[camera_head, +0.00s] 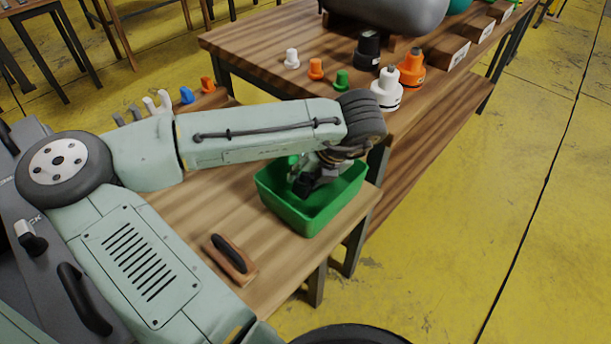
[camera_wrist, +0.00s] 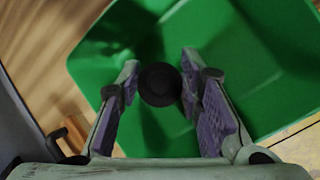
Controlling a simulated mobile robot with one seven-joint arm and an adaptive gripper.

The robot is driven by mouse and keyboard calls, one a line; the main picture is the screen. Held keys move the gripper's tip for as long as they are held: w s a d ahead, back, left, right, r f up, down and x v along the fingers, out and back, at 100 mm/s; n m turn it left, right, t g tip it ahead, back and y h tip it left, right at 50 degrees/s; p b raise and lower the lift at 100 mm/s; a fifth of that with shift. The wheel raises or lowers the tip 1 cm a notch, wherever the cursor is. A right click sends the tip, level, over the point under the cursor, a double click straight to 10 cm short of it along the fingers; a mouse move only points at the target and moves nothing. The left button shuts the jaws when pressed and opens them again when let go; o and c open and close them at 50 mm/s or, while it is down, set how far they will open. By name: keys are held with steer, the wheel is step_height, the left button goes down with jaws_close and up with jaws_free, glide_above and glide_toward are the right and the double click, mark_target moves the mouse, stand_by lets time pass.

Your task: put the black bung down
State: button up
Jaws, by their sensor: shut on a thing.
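The black bung (camera_wrist: 160,85) sits between the two fingertips of my gripper (camera_wrist: 159,80) in the wrist view, seen end-on as a dark disc. My gripper is shut on it. The green tub (camera_wrist: 265,60) lies below the bung and fills most of that view. In the head view my gripper (camera_head: 318,175) points down into the mouth of the green tub (camera_head: 310,222), with a dark shape at its tip. I cannot tell whether the bung touches the tub's floor. My arm hides part of the tub's far side.
The tub stands near the right end of a wooden table (camera_head: 205,215), with a dark-handled wooden brush (camera_head: 232,258) in front. Behind, a higher bench (camera_head: 262,48) carries white, orange, green and black fittings. Small blue (camera_head: 187,95) and orange (camera_head: 208,84) pieces stand beyond my arm.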

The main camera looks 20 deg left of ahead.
steer(key=shift+f, duration=0.25)
steer(key=shift+f, duration=0.65)
steer(key=o, duration=1.3)
steer(key=shift+c, duration=0.2)
steer(key=shift+r, duration=0.1)
steer(key=shift+r, duration=0.3)
steer(key=v, duration=1.2)
steer(key=shift+r, duration=0.3)
